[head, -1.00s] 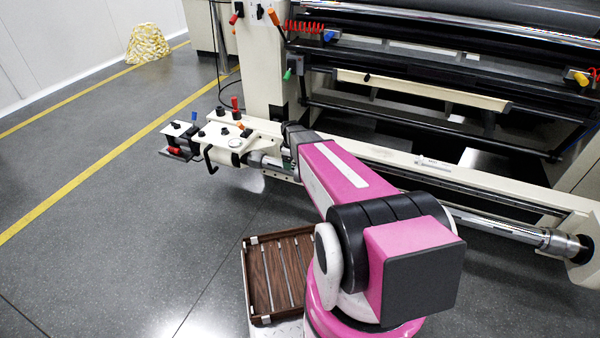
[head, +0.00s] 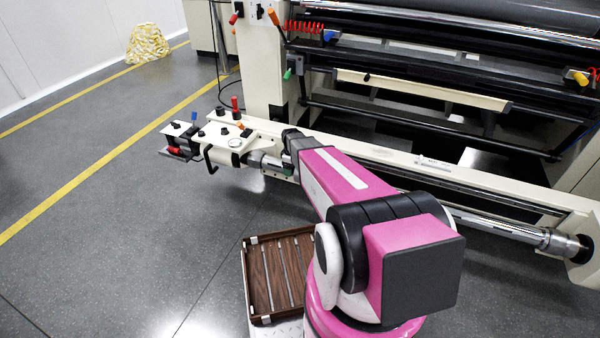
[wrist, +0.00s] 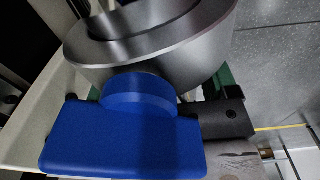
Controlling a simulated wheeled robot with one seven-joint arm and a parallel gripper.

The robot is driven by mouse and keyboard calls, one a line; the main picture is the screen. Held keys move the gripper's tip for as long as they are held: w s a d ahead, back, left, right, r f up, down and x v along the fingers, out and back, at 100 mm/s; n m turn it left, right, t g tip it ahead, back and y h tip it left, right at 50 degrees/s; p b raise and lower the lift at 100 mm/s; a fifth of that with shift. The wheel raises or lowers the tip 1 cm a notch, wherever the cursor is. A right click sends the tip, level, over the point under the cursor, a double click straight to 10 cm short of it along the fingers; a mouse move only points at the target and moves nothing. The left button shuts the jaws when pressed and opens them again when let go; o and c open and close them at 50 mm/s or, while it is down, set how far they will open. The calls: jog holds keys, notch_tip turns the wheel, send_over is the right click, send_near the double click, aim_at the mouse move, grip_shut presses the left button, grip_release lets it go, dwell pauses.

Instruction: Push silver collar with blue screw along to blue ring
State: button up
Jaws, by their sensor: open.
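In the wrist view, the silver collar (wrist: 150,45) fills the top, a thick metal ring seen close up. The blue screw (wrist: 125,140), with a wide blue head and round neck, sticks out from it towards the camera. In the head view, my gripper (head: 290,139) is at the shaft's left part, mostly hidden behind my own wrist. It is open; whether its fingers touch the collar I cannot tell. The silver shaft (head: 480,225) shows at right and in a short piece at left. I cannot make out the blue ring in either view.
A cream beam (head: 400,165) of the machine runs close behind the shaft. A cream bracket with black knobs (head: 228,138) stands left of my gripper. A brown slatted tray (head: 250,290) is beside my base.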

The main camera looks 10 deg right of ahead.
jog(key=shift+s+d, duration=1.1)
jog(key=shift+d, duration=0.35)
jog(key=shift+s+d, duration=1.05)
jog(key=shift+d, duration=0.45)
jog(key=shift+s+d, duration=1.1)
jog(key=shift+d, duration=0.35)
dwell(0.8)
jog(key=shift+w+a, duration=0.1)
jog(key=shift+w+a, duration=0.4)
jog(key=shift+a, duration=0.1)
dwell(0.4)
jog(key=shift+r, duration=4.5)
